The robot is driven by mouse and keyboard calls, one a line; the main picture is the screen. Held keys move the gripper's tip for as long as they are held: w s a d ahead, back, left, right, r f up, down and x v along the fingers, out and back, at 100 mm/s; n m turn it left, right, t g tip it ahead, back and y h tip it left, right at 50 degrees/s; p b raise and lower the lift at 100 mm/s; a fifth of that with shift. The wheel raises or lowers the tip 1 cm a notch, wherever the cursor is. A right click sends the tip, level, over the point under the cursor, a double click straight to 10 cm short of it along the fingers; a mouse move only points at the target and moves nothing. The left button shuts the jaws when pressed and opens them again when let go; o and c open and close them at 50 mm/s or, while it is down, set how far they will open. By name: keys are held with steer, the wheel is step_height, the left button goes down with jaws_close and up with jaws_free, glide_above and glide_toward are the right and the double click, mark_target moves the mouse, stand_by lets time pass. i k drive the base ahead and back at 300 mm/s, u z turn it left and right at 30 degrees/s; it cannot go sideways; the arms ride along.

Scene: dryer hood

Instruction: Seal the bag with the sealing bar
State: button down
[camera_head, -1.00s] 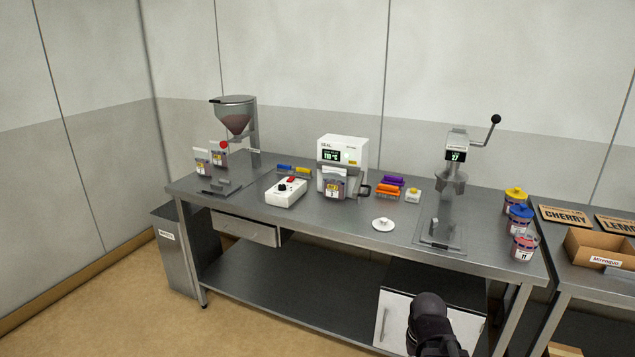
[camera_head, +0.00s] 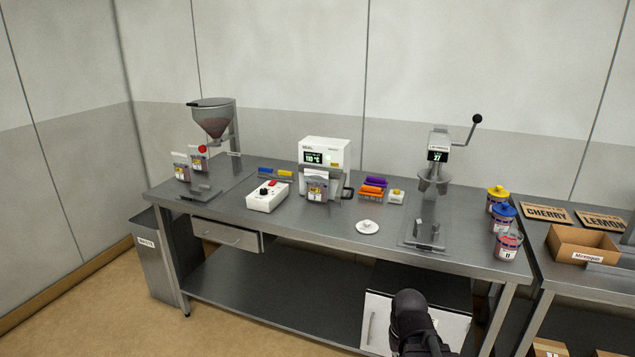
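The white sealer (camera_head: 340,152) stands at the back middle of the steel bench, with a lit green display reading about 110 °C. A filled bag (camera_head: 317,187) with a printed label stands upright at its front. The bag's top is close to the sealer's front jaw, but I cannot tell whether the bar presses on it. A dark handle (camera_head: 348,191) sticks out at the sealer's right side. Dark rounded parts of my arm show at the bottom right of the picture, below the bench's front edge. My gripper's fingers are not visible.
A control box (camera_head: 269,196) and white disc (camera_head: 368,227) flank the sealer's front. Two more bags (camera_head: 181,168) stand left by the hopper (camera_head: 212,118). A lever press (camera_head: 434,180) and lidded jars (camera_head: 507,246) stand right. The bench front between box and press is mostly clear.

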mark_target(339, 196)
steer(key=i, duration=0.9)
steer(key=u, duration=0.05)
